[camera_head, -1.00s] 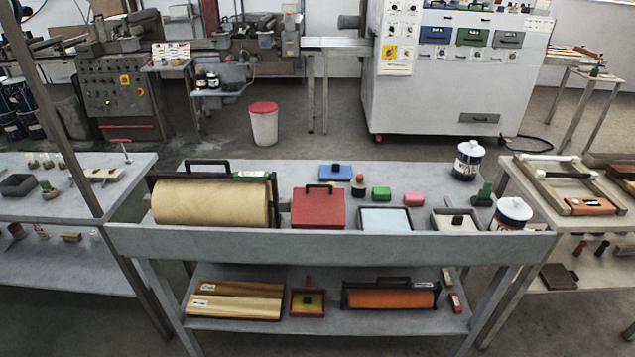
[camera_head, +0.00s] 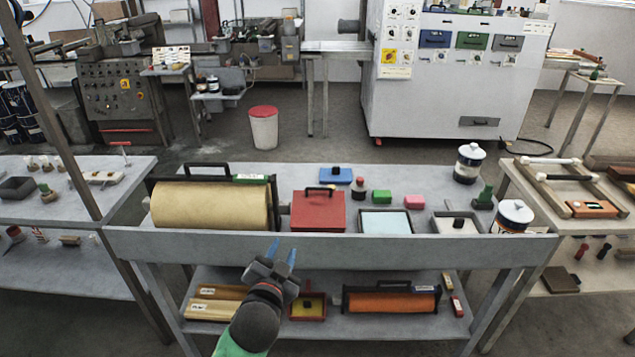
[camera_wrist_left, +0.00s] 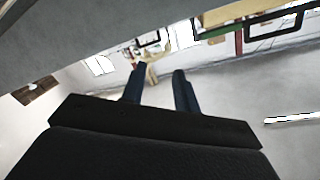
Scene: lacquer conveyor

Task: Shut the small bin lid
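A small white bin (camera_head: 264,131) with a red lid (camera_head: 263,112) stands on the floor behind the table; the lid appears to lie on top. A red box (camera_head: 318,211) with a black handle sits on the table; from here its lid looks down. My left gripper (camera_head: 282,254) is raised in front of the table's front edge, left of the red box and apart from it. Its two blue-tipped fingers are spread and empty; the gap also shows in the left wrist view (camera_wrist_left: 158,84). My right gripper is out of view.
The grey table (camera_head: 420,246) has a raised front board. A gold roller (camera_head: 212,206) lies left of the red box, a light-blue tray (camera_head: 385,222) right of it. White-lidded cans stand at the right. The lower shelf holds rollers and a small tray.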

